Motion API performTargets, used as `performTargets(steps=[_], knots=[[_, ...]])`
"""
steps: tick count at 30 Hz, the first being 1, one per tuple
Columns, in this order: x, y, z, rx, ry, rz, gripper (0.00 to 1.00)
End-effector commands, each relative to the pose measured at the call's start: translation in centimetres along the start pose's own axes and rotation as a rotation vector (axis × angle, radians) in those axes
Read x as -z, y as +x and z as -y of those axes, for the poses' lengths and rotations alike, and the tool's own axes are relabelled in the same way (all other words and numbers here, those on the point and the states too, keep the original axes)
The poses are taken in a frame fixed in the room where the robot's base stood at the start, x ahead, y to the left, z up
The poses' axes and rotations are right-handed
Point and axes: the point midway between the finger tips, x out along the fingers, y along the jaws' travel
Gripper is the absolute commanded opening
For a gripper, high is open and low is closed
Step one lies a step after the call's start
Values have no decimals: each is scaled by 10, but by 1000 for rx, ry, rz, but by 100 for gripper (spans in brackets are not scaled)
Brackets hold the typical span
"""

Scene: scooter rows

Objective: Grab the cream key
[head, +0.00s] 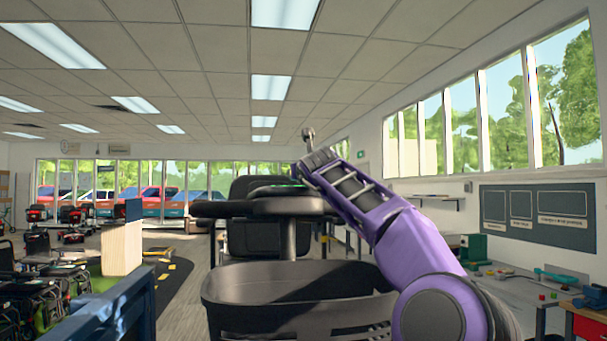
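I cannot make out a cream key in the head view. My purple arm reaches up and left from the lower right. My gripper (308,165) is at its far end, small and dark, by the right side of the black scooter's control head (262,204). I cannot tell whether its fingers are open or shut, or whether it touches the scooter. A small grey knob on a short stem (308,134) sticks up at the gripper's end; I cannot tell what it belongs to.
The scooter's black basket (295,285) stands close in front, with its dark seat (268,238) behind. More scooters (40,285) line the left, near a pale board (122,248). A workbench (515,280) with tools and a red drawer unit (590,325) stands at right.

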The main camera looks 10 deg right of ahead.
Motion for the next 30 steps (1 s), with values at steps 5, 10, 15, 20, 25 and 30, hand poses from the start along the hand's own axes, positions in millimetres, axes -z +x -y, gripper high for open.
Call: performTargets(steps=[5,10,15,20,25,30], knots=[[0,0,0,0,0,0,40],[0,0,0,0,0,0,9],[0,0,0,0,0,0,0],[0,0,0,0,0,0,0],[-1,0,0,0,0,0,0],[-5,0,-1,-1,1,1,0]])
